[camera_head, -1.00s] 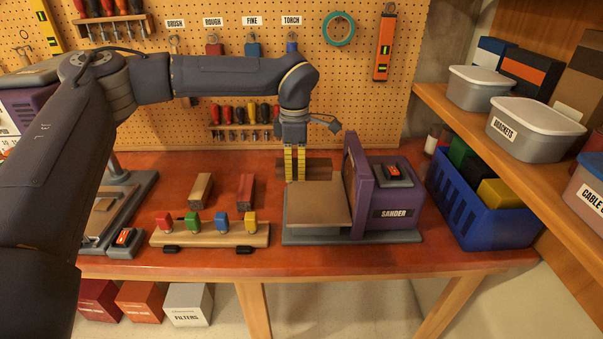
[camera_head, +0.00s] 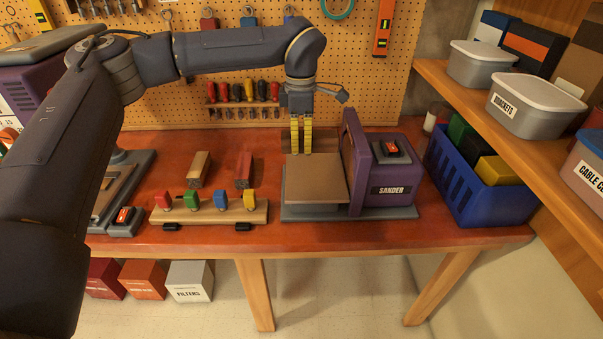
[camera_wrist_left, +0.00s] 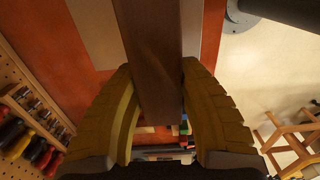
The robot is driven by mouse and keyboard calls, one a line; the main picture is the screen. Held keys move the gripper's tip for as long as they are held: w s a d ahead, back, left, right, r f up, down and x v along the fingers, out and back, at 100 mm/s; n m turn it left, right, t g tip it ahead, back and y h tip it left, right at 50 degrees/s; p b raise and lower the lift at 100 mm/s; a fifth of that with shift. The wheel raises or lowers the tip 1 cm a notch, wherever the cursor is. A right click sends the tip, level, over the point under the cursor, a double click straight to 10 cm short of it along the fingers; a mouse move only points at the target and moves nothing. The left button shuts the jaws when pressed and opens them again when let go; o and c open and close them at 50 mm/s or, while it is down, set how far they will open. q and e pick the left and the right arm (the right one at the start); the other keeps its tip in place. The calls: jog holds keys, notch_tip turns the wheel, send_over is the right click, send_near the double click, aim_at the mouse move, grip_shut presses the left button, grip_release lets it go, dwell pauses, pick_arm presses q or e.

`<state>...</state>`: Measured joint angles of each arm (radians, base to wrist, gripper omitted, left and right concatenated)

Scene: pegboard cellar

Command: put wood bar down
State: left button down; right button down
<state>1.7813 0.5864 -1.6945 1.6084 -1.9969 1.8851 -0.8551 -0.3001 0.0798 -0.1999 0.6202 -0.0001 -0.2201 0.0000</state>
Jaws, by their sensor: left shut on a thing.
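My left gripper (camera_head: 301,152) has yellow fingers and points down above the back of the sander's tan table (camera_head: 315,184). It is shut on a dark brown wood bar (camera_head: 326,142). The bar lies crosswise in the head view, partly hidden behind the fingers. In the left wrist view the bar (camera_wrist_left: 155,60) runs lengthwise between the two fingers (camera_wrist_left: 158,85). I cannot tell whether the bar touches anything below. The purple sander (camera_head: 390,172) stands just right of the gripper. My right gripper is not in view.
A light wood block (camera_head: 198,169) and a red block (camera_head: 244,173) lie on the red bench left of the gripper. In front is a wooden rack (camera_head: 210,215) with coloured pieces. A blue crate (camera_head: 475,195) stands right of the sander. The pegboard (camera_head: 360,80) is behind.

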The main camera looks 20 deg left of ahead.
aim_at(301, 180)
pick_arm(q)
jog(key=shift+f, duration=5.25)
jog(key=shift+f, duration=0.2)
jog(key=c, duration=1)
grip_release()
jog(key=shift+o, duration=0.2)
jog(key=shift+r, duration=0.1)
notch_tip(301, 180, up, 12)
jog(key=shift+r, duration=0.1)
